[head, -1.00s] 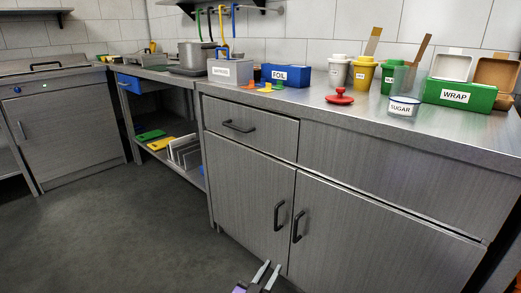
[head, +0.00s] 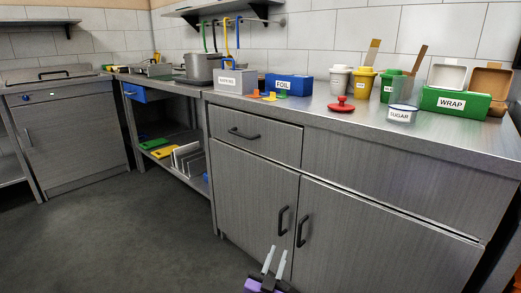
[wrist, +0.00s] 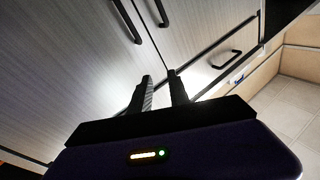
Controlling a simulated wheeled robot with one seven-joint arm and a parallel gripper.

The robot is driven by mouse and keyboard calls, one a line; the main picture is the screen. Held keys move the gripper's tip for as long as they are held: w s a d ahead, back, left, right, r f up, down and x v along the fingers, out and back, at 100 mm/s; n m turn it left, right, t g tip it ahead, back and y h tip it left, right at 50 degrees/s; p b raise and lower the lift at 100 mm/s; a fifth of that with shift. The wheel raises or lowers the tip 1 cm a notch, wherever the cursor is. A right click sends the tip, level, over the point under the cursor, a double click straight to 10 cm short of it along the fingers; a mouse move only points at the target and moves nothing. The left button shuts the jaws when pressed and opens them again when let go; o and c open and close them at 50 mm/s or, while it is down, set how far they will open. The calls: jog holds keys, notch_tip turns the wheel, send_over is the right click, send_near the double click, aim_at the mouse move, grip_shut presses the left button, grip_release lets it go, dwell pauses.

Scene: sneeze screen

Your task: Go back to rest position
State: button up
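My gripper (head: 275,261) is low in front of the grey cabinet (head: 250,190), at the bottom of the head view. Its two fingers point up and stand apart with nothing between them. In the wrist view the gripper (wrist: 160,85) also shows its two dark fingers with a gap between them, in front of the cabinet doors. The doors and the drawer (head: 253,133) are shut. Whether the fingers touch the cabinet cannot be told, but they look apart from it.
The counter bears a sugar tub (head: 402,114), a red lid (head: 342,104), a green wrap box (head: 455,102) and a blue foil box (head: 288,86). A lower shelf (head: 185,150) at left holds boards. The floor (head: 110,230) at left is clear.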

jog(key=s+d+r+n+t+y, duration=0.35)
jog(key=s+d+n+y, duration=0.3)
jog(key=s+d, duration=0.65)
jog(key=s+d+r+g, duration=0.2)
jog(key=s+g, duration=0.6)
jog(key=s, duration=3.4)
notch_tip(320, 180, up, 31)
jog(key=p, duration=3.1)
jog(key=shift+w+r, duration=0.2)
jog(key=shift+w, duration=0.05)
